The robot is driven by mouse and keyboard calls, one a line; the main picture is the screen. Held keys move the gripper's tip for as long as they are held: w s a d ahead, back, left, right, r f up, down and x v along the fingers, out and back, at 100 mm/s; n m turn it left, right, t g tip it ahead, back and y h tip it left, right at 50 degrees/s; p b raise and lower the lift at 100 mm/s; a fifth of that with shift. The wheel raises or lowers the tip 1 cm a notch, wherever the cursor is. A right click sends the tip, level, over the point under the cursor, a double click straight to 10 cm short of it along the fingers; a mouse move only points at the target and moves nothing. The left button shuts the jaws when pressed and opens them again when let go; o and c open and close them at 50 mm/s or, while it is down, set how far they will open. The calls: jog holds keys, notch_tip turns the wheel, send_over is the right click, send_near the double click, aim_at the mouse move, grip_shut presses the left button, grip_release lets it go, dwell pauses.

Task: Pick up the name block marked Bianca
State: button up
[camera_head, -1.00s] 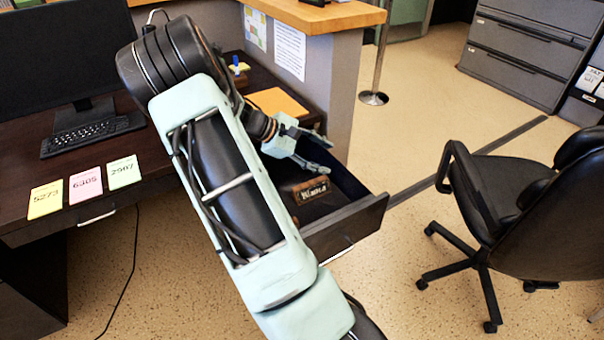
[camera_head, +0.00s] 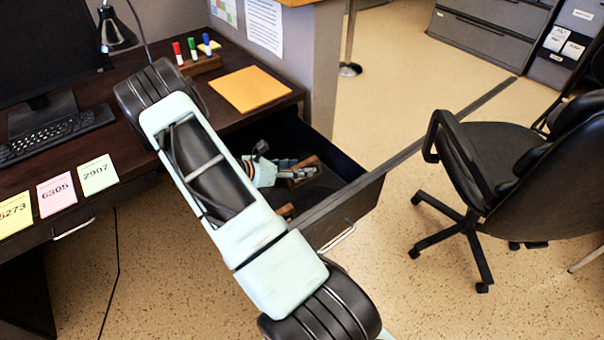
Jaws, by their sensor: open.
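The open drawer (camera_head: 352,207) under the desk holds wooden blocks. One brown block (camera_head: 311,161) is at the fingertips of my gripper (camera_head: 302,172); I cannot tell whether the fingers touch it. My gripper is open and reaches down into the drawer. A second brown block (camera_head: 286,211) shows in part beside my arm, nearer the drawer front. My arm hides the left part of the drawer and some of this block. No name can be read on either block, so I cannot tell which is marked Bianca.
The desk bears an orange folder (camera_head: 249,89), a wooden pen holder (camera_head: 201,65) with markers, a keyboard (camera_head: 55,135) and numbered notes (camera_head: 98,175). A grey partition (camera_head: 312,75) stands behind the drawer.

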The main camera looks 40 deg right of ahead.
jog(key=shift+x, duration=0.85)
grip_shut()
jog(key=shift+r, duration=0.1)
